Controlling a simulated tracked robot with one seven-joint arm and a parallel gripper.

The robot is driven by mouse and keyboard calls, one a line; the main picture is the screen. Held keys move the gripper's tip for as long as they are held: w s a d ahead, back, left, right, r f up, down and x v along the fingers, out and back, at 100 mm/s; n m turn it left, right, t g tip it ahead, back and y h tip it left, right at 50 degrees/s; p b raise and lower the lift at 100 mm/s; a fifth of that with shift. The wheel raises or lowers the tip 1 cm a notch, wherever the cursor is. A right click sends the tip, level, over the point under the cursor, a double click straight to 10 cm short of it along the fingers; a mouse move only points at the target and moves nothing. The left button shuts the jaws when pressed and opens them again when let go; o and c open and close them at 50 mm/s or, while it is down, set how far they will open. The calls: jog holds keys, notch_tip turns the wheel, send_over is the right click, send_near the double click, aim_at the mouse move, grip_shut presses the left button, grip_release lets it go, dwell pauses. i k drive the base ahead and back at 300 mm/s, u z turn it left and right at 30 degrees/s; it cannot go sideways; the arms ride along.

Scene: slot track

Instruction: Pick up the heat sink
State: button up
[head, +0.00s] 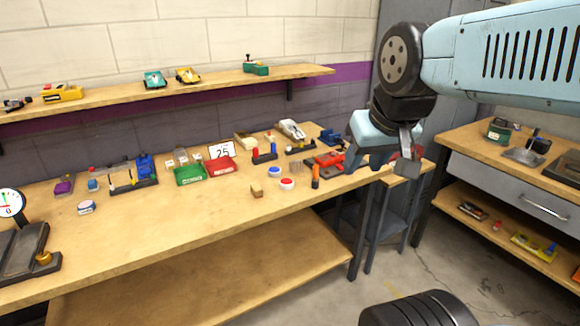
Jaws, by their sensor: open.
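I cannot pick out the heat sink for certain. A small grey, finned or comb-like piece (296,168) lies on the long workbench (180,236), behind the red-topped white button; it is too small to tell what it is. A dark blue, ridged-looking block (330,137) stands farther back on the bench, left of my gripper. My gripper (398,168) hangs at the bench's right end, right of both pieces and apart from them. It is open, and I see nothing held. Its body hides part of the bench end.
A green tray (190,175), a red tray (221,169) and a 25 sign (221,150) stand mid-bench. An orange-handled tool (315,178) lies nearer my gripper. A shelf (120,96) runs above. A drawer bench (515,183) stands right. The bench's front is mostly clear.

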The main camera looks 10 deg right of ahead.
aim_at(295, 166)
jog(key=u, duration=0.05)
jog(key=i, duration=0.9)
jog(key=z, duration=0.05)
